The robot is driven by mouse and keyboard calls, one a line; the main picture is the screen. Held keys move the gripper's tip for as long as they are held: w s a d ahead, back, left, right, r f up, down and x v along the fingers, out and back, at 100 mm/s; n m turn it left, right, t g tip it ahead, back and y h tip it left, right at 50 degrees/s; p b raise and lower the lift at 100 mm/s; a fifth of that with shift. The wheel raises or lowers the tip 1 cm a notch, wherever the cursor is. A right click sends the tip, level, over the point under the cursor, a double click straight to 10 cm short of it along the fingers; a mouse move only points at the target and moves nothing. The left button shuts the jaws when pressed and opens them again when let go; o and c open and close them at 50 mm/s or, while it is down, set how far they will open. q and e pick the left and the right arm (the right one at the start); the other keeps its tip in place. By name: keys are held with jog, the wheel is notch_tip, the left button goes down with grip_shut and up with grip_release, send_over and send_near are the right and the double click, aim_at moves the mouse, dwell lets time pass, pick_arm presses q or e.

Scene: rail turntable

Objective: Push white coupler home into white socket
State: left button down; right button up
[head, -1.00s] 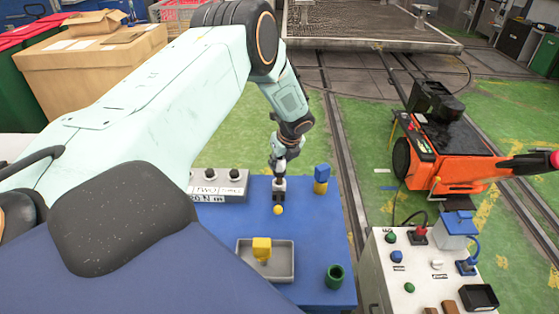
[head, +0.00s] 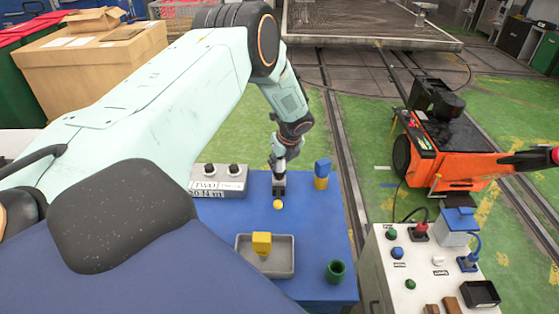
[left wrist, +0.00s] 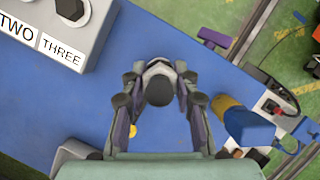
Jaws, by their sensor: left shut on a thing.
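My left gripper (head: 279,188) hangs over the blue table and points down. It also shows in the left wrist view (left wrist: 158,108), its fingers shut around a dark, round-ended thing with a pale rim (left wrist: 160,84). This may be the white coupler, but I cannot tell its full shape. The white socket is hard to make out. A small white fitting (head: 439,261) on the white cabinet at the right may be it, well apart from my gripper. My right gripper is not in view.
On the blue table (head: 235,222) stand a grey box (head: 222,182) with black knobs, a grey tray (head: 289,262) with a yellow block (head: 262,243), a yellow ball (head: 278,204), a blue-yellow connector (head: 321,174) and a green cup (head: 335,271). The white cabinet (head: 385,285) carries several coloured fittings.

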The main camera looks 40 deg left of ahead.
pick_arm(q)
jog(key=shift+f+b, duration=0.45)
jog(key=shift+f, duration=0.25)
jog(key=c, duration=0.9)
grip_release()
jog(key=shift+c, duration=0.2)
jog(key=v, duration=1.2)
